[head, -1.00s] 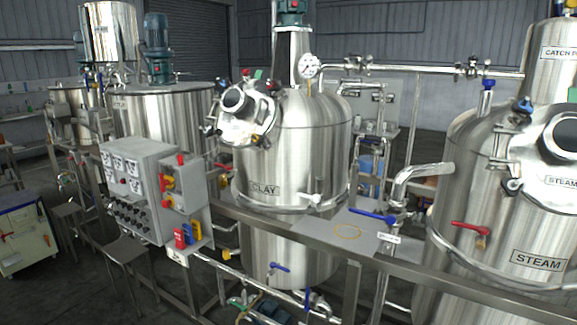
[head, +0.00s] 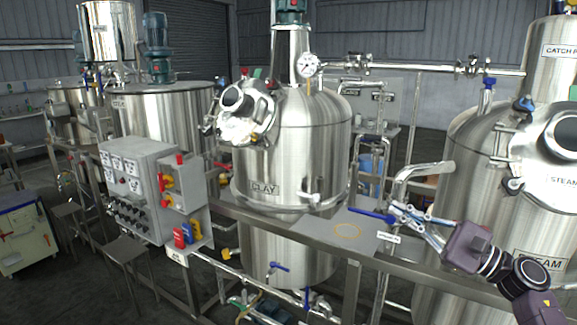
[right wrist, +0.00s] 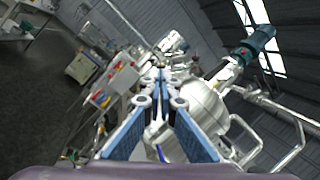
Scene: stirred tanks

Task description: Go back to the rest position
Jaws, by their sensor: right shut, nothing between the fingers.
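My right gripper (head: 402,212) comes in from the lower right of the head view, its dark purple arm in front of the steel tank labelled STEAM (head: 460,190). Its fingertips are near the blue-handled valve (head: 370,214) beside the grey shelf plate; I cannot tell whether they touch it. In the right wrist view the right gripper (right wrist: 160,75) shows its blue-padded fingers meeting at the tips, with nothing between them. My left gripper is not in view.
The steel tank labelled CLAY (head: 290,150) stands in the middle. A grey control box (head: 135,190) with knobs and red switches is left of it. Pipes run behind. Dark floor is open at lower left.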

